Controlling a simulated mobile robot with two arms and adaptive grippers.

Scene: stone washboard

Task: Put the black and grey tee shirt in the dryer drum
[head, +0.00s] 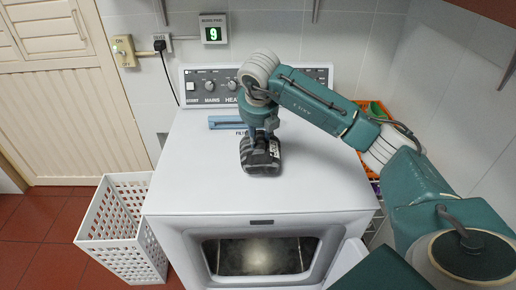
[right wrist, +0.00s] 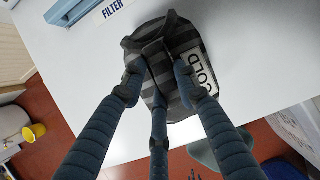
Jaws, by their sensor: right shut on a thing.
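The black and grey tee shirt (head: 261,158) is a small folded bundle on top of the white dryer, near the middle. In the right wrist view the shirt (right wrist: 165,48) shows dark stripes and a white patch with letters. My right gripper (head: 262,136) reaches down from above and is shut on the shirt, its fingers (right wrist: 160,85) pressed around it. The dryer drum (head: 260,256) shows through the open front doorway, lit inside. The dryer door (head: 345,262) stands open at the right. My left gripper is not in view.
A white perforated basket (head: 125,225) stands on the red floor left of the dryer. A blue filter handle (head: 228,122) lies at the back of the dryer top, before the control panel (head: 210,84). An orange crate (head: 366,160) stands right of the dryer. The front of the dryer top is clear.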

